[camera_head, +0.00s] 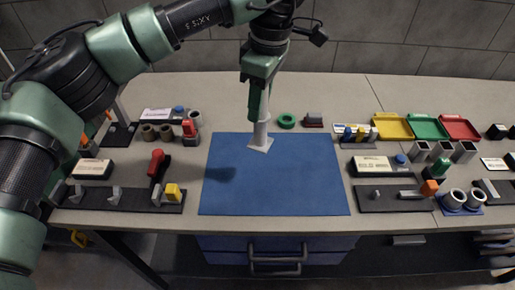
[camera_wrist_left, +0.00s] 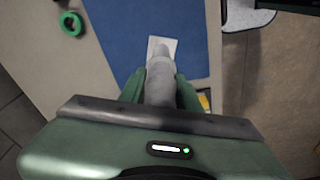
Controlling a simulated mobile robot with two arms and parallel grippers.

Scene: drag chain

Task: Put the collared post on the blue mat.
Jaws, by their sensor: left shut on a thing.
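The collared post (camera_head: 261,133) is a pale grey upright post with a collar and a small square base plate. My left gripper (camera_head: 261,103) is shut on its upper part. The post's base shows over the far middle part of the blue mat (camera_head: 290,185); I cannot tell if it touches the mat. In the left wrist view the post (camera_wrist_left: 160,72) runs between the green fingers (camera_wrist_left: 160,92), with its base plate over the blue mat (camera_wrist_left: 120,30). My right gripper is not in view.
A green ring (camera_head: 286,120) lies just behind the mat. A red-handled tool (camera_head: 156,163) and a dark fixture strip (camera_head: 125,198) are at left. Yellow, green and red trays (camera_head: 393,126) and grey cylinders (camera_head: 441,151) are at right. The rest of the mat is clear.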

